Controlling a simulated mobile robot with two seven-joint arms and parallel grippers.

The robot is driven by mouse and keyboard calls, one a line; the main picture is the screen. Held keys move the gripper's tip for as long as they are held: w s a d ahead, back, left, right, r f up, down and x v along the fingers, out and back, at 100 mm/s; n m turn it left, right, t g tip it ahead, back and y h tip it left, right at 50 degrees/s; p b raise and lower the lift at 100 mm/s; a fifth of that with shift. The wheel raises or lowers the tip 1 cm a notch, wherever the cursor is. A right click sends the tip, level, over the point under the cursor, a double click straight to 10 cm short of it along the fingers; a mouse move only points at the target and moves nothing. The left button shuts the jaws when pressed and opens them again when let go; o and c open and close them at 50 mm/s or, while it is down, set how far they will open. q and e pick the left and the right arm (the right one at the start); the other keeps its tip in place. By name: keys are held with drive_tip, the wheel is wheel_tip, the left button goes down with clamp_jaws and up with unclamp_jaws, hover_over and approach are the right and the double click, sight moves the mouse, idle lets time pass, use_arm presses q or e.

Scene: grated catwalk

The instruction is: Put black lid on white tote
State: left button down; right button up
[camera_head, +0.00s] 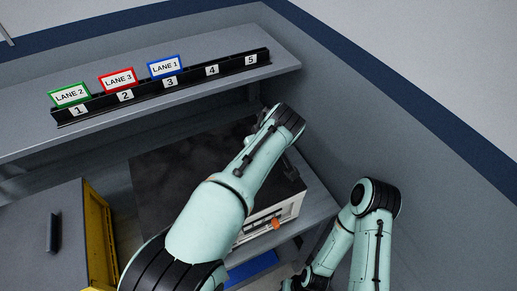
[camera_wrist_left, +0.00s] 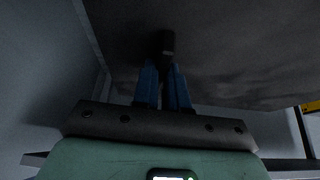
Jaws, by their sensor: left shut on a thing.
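The black lid (camera_head: 180,170) is a wide dark panel over the white tote (camera_head: 285,211). The tote's pale front edge shows below it, on a grey shelf. I cannot tell whether the lid is seated or raised. My left gripper (camera_wrist_left: 167,80) has its blue fingers shut on the lid's small black handle (camera_wrist_left: 167,43); the lid's dark underside or face fills the upper left wrist view (camera_wrist_left: 230,60). In the head view my left wrist hides the fingers and handle. My right gripper (camera_head: 303,282) is low at the bottom edge, partly cut off; its jaws are unclear.
An upper shelf (camera_head: 150,120) carries a black rail with numbered slots and green (camera_head: 69,95), red (camera_head: 118,79) and blue (camera_head: 165,66) lane signs. A grey and yellow cabinet (camera_head: 98,235) stands at left. An orange piece (camera_head: 277,224) is on the tote's front. A wall is close at right.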

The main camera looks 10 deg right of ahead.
use_arm(q)
drive_tip(key=shift+f, duration=0.15)
use_arm(e)
drive_tip(key=shift+s+f, duration=0.1)
drive_tip(key=shift+f, duration=0.05)
idle(0.4)
use_arm(q)
drive_tip(key=c, duration=0.7)
unclamp_jaws()
drive_tip(key=shift+r+p, duration=1.1)
drive_tip(key=shift+r, duration=1.2)
drive_tip(key=shift+r+p, duration=0.6)
drive_tip(key=shift+r, duration=0.6)
use_arm(e)
drive_tip(key=w+r, duration=0.4)
drive_tip(key=shift+w+r+t, duration=0.2)
drive_tip(key=shift+r+t, duration=0.1)
drive_tip(key=shift+r, duration=0.05)
use_arm(q)
drive_tip(key=shift+s, duration=0.1)
use_arm(e)
drive_tip(key=shift+s, duration=0.15)
